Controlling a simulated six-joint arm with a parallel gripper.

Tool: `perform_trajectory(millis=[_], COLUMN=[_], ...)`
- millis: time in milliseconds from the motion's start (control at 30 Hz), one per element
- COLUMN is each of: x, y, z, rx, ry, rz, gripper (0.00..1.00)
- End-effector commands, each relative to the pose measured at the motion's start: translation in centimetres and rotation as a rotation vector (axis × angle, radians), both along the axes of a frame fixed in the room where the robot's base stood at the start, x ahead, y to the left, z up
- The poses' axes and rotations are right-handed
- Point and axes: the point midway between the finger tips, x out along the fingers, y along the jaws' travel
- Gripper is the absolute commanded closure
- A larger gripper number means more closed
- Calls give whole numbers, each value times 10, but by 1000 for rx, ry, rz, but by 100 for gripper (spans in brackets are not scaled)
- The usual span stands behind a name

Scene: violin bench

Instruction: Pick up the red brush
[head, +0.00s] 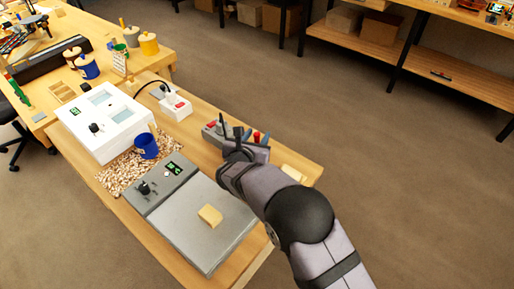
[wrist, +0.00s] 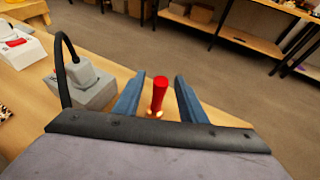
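The red brush stands upright in the wrist view (wrist: 159,92), its red handle up, with a pale, gold-coloured part below. My gripper (wrist: 160,95) is open, with one blue-grey finger on each side of the handle and gaps showing on both sides. In the head view a small part of the red brush (head: 257,136) shows beside my gripper (head: 247,142) near the table's far edge. The brush's lower end is hidden behind my gripper body.
A grey box with a black cable (wrist: 87,83) stands left of my gripper. A grey flat-topped device (head: 205,222) carries a yellow block (head: 210,216).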

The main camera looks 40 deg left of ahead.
Motion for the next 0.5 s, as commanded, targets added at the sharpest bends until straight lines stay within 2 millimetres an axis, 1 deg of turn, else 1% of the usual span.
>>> perform_trajectory(millis=[67, 167, 200, 233, 500], x=[0, 0, 0, 0, 0], y=[0, 0, 0, 0, 0], z=[0, 0, 0, 0, 1], rx=[0, 0, 0, 0, 1], ry=[0, 0, 0, 0, -1], rz=[0, 0, 0, 0, 0], gripper=[62, 84, 93, 100, 100])
